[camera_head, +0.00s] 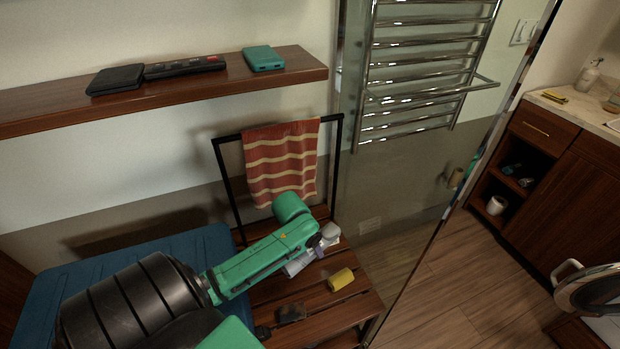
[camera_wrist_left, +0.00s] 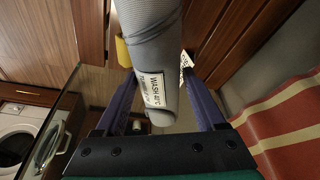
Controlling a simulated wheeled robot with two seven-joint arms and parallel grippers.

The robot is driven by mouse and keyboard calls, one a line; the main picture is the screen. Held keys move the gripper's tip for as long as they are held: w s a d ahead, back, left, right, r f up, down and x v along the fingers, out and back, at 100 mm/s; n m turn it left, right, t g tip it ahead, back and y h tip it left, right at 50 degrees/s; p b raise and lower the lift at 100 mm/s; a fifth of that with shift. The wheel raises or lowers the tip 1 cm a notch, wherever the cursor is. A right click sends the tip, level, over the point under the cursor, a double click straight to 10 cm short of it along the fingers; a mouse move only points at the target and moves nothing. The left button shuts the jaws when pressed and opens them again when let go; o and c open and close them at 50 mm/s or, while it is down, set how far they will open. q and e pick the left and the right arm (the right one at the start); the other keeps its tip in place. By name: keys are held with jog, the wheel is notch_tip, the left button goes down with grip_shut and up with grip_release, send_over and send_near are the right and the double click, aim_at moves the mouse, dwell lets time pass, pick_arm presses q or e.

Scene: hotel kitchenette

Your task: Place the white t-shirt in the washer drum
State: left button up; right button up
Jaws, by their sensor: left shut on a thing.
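The white t-shirt (camera_head: 298,265) is a pale roll over the slatted wooden bench, partly hidden by my left arm. In the left wrist view the roll (camera_wrist_left: 150,45) lies between the purple fingers, with a "WASH 40°C" label showing. My left gripper (camera_head: 319,251) is shut on it; I cannot tell whether the roll touches the slats. The washer (camera_head: 590,292) is at the far lower right, its round door swung out and cut by the picture edge. It also shows at the left of the wrist view (camera_wrist_left: 14,143). My right gripper is not in view.
A yellow item (camera_head: 341,279) and a dark flat item (camera_head: 292,312) lie on the bench (camera_head: 345,309). A striped towel (camera_head: 282,165) hangs on its black rail. A blue case (camera_head: 150,247) stands left. A glass panel (camera_head: 400,220) separates the bench from open floor (camera_head: 470,290).

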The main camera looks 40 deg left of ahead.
pick_arm(q)
notch_tip(320, 180, down, 16)
jog(key=b, duration=0.3)
jog(key=o, duration=1.5)
